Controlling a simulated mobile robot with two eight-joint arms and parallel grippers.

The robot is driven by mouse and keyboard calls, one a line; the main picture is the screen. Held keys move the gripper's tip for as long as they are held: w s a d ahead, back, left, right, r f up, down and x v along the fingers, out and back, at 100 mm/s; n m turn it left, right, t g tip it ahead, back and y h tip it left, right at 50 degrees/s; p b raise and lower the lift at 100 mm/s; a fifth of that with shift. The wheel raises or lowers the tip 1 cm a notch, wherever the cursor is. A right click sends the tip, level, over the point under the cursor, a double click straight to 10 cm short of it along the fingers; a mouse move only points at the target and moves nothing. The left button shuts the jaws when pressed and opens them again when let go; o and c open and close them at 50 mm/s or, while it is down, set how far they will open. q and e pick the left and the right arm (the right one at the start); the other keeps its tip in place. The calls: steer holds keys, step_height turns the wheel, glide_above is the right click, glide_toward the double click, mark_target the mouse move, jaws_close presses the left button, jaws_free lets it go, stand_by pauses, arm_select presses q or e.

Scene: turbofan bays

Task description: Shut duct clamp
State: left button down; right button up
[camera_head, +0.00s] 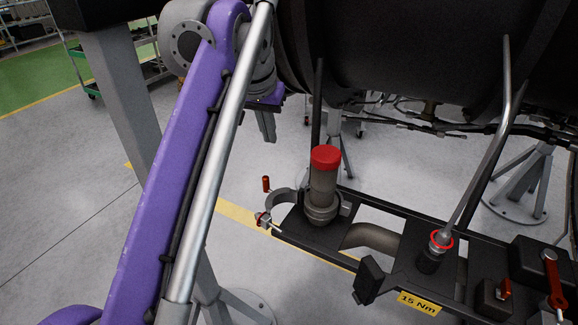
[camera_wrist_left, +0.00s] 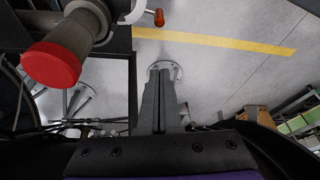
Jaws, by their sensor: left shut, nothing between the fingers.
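The duct clamp (camera_head: 279,197) is a grey metal band around the foot of an upright duct stub with a red cap (camera_head: 325,155). Its curved half stands swung out to the left, apart from the stub, so the clamp is open. A small red handle (camera_head: 266,184) stands up by its outer end. In the left wrist view, the red cap (camera_wrist_left: 50,65) is at the upper left and the handle (camera_wrist_left: 159,17) at the top. My left gripper (camera_head: 269,138) is shut and empty, above and behind the clamp, touching nothing. Its fingers also show in the left wrist view (camera_wrist_left: 161,72). My right gripper is not in view.
The clamp sits on a dark frame with a yellow "15 Nm" label (camera_head: 419,303). A long rod (camera_head: 490,130) rises from a red-ringed fitting to the right. A large dark engine casing (camera_head: 400,45) hangs above. Floor left of the clamp is clear.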

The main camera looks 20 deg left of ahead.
mark_target(270, 199)
arm_select(q)
steer(key=d+b+x, duration=0.1)
steer(key=x, duration=0.9)
steer(key=s, duration=0.4)
steer(key=shift+s+a+r, duration=0.1)
steer(key=shift+a, duration=0.25)
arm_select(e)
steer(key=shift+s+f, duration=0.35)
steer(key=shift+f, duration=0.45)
